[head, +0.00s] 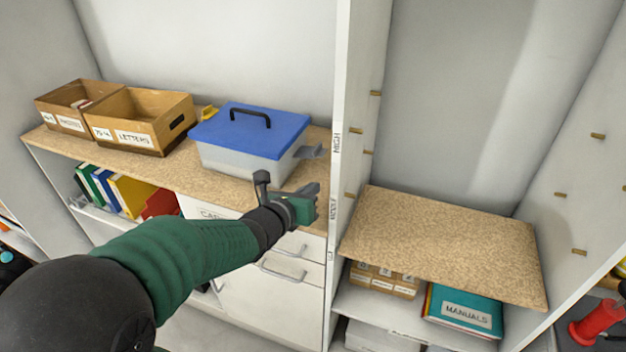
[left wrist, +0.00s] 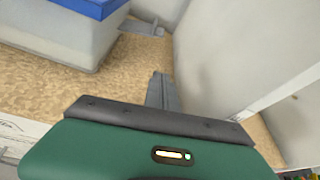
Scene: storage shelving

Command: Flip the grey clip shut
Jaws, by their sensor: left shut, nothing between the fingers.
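A translucent box with a blue lid (head: 262,131) and a black handle stands on the speckled shelf; it also shows in the left wrist view (left wrist: 60,35). Its grey clip (head: 309,152) sticks out from the box's right side, and shows in the left wrist view (left wrist: 143,27) as a flat flap standing out from the wall. A yellow clip (head: 209,113) shows at the box's left side. My left gripper (head: 314,189) is shut and empty, in front of and below the grey clip, apart from it. Its fingers (left wrist: 161,90) point toward the clip in the wrist view. My right gripper is not in view.
A white upright panel (head: 340,180) stands close to the right of the grey clip and my gripper. Two cardboard boxes (head: 139,122) stand left on the same shelf. Drawers with handles (head: 284,273) are below. A lower, bare speckled shelf (head: 445,240) lies right of the panel.

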